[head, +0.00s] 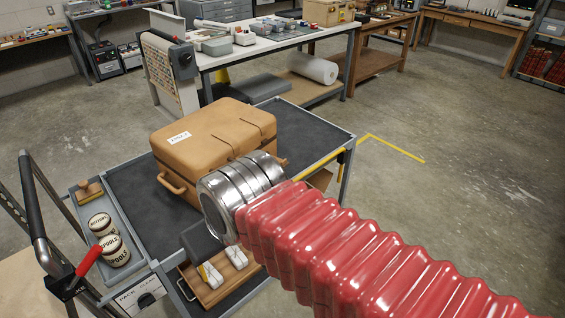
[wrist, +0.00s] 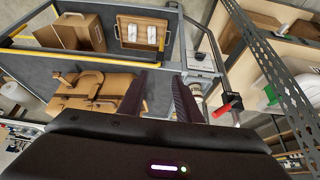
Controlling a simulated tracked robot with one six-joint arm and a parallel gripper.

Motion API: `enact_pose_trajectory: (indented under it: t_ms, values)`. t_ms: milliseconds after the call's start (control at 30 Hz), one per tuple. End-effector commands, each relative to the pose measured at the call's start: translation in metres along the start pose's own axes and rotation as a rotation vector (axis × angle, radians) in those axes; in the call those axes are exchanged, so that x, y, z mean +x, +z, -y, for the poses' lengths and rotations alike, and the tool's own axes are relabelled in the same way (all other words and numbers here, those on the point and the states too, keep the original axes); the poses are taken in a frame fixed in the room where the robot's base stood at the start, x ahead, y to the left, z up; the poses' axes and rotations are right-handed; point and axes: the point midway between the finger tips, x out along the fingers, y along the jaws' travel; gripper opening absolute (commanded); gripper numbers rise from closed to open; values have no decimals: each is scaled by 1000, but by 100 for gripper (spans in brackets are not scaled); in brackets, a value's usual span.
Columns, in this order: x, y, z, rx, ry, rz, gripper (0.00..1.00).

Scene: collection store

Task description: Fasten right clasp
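A tan case (head: 205,130) with a white label, thin dark straps and an end handle lies on the cart's dark top (head: 130,190). In the head view my red arm covers its near right side, and I see no clasp clearly there. The case also shows in the wrist view (wrist: 68,103), with tan strap-like pieces on it. They are too small to tell which is the right clasp or whether it is fastened. My gripper (wrist: 161,76) shows two dark fingers apart with nothing between them, beside the case.
A side tray holds labelled tins (head: 101,225) and a wooden-handled stamp (head: 89,190). A wooden tray (head: 212,294) with white items sits on the lower shelf. A worktable (head: 250,50) stands behind; floor at right is clear.

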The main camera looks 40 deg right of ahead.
Motion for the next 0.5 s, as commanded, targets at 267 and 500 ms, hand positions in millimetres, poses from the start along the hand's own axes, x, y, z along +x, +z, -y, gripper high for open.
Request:
enact_pose_trajectory:
  t_ms: [267, 500]
  values:
    - [2, 0, 0, 22, -6, 14, 39]
    - [20, 4, 0, 194, -52, 126, 39]
